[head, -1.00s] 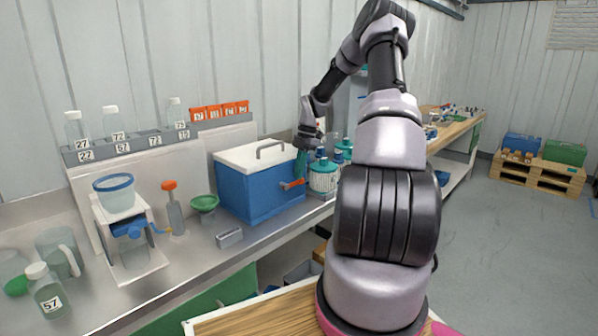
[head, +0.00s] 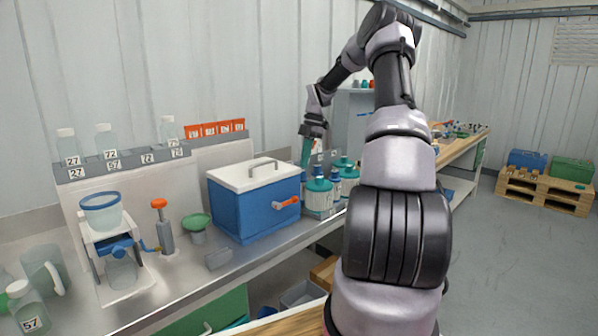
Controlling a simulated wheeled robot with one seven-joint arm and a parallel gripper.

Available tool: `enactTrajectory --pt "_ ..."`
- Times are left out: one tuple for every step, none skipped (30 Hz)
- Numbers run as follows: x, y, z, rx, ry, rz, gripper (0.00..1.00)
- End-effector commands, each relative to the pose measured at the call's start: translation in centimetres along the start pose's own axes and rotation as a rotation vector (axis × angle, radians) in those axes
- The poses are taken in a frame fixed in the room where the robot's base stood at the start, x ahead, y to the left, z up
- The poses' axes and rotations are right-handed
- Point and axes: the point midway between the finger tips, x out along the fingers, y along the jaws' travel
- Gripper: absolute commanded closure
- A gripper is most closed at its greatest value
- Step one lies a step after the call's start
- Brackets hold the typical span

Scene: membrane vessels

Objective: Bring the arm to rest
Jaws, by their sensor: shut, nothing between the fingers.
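My arm rises in the right middle of the head view, bends at the top and reaches down over the bench. My gripper (head: 306,152) points downward at the end of the arm, just right of the blue cooler box (head: 254,206) with its white lid. Its teal fingers look shut and hold nothing. It is above and beside several white vessels with teal lids (head: 319,198). I cannot tell the exact gap between the fingertips and the nearest vessel.
The metal bench (head: 190,268) runs along the wall. Pallets with a blue crate (head: 527,160) are at far right. The floor at right is clear.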

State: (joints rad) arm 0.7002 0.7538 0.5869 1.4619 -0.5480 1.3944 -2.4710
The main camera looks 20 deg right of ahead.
Motion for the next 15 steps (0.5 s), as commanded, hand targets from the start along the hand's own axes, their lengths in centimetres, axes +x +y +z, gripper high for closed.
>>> enactTrajectory --pt "-0.6 0.1 0.4 0.001 -0.001 0.002 1.0" --pt "-0.8 0.1 0.5 0.001 -0.001 0.001 1.0" --pt "-1.1 0.0 0.6 0.0 0.0 0.0 1.0" --pt "-1.2 0.0 0.7 0.0 -0.001 0.0 1.0" --pt "-1.4 0.0 0.8 0.0 -0.001 0.0 1.0" --pt "-1.5 0.0 0.9 0.0 -0.001 0.0 1.0" --pt "-1.6 0.0 0.9 0.0 -0.001 0.0 1.0" --pt "-1.6 0.0 0.9 0.0 -0.001 0.0 1.0" --pt "-1.6 0.0 0.9 0.0 0.0 0.0 1.0" --pt "-1.6 0.0 0.9 0.0 0.0 -0.001 1.0" --pt "-1.6 0.0 0.9 0.0 0.0 0.0 1.0" --pt "-1.6 0.0 0.9 0.0 0.0 0.0 1.0" --pt "-1.6 0.0 0.9 0.0 0.0 0.0 1.0" --pt "-1.6 0.0 0.9 0.0 0.0 0.0 1.0" --pt "-1.6 0.0 0.9 0.0 0.0 0.0 1.0"
